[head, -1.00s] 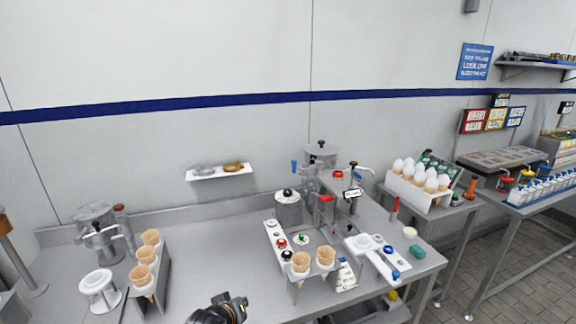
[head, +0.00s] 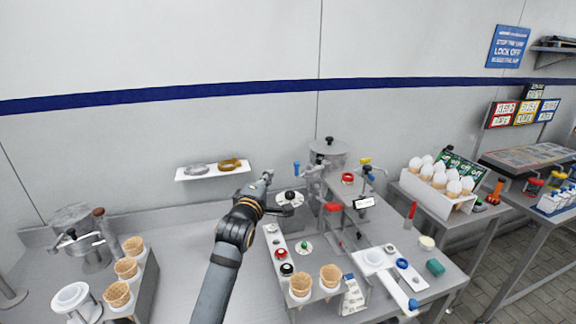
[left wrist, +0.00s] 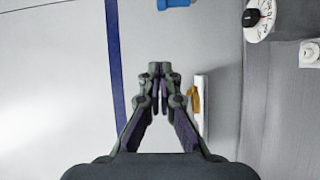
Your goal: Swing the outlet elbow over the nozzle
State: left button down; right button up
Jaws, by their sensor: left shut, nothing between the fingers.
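My left gripper (head: 268,177) is raised in front of the wall, left of the dispensing machine in the head view. In the left wrist view its fingers (left wrist: 160,92) are shut with nothing between them. A metal pipe assembly (head: 314,172) stands upright behind the bench, with a blue handle (head: 297,168) on its left side; a blue piece (left wrist: 174,3) also shows at the top of the left wrist view. A second bent spout (head: 378,172) with a yellow top is farther right. I cannot tell for sure which part is the outlet elbow or the nozzle. My gripper touches none of them.
A canister with a black-knobbed dial (head: 291,197) is close right of my gripper; the dial shows in the left wrist view (left wrist: 257,17). A wall shelf (head: 188,178) holds two rings. Cones (head: 301,284) stand at the front.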

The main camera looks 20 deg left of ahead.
pick_arm(q)
jog(key=w+p, duration=0.4)
jog(key=w, duration=0.6)
jog(key=d+p, duration=0.1)
jog(key=d, duration=0.2)
jog(key=shift+s+f+p, duration=0.2)
jog(key=shift+s+p, duration=0.15)
jog(key=shift+p, duration=0.05)
pick_arm(e)
notch_tip(320, 180, up, 6)
jog(key=w, duration=0.2)
jog(key=shift+w+a, duration=0.15)
jog(key=shift+a, duration=0.1)
pick_arm(q)
jog(key=shift+w, duration=0.1)
pick_arm(e)
jog(key=shift+w, duration=0.15)
jog(key=shift+d, duration=0.1)
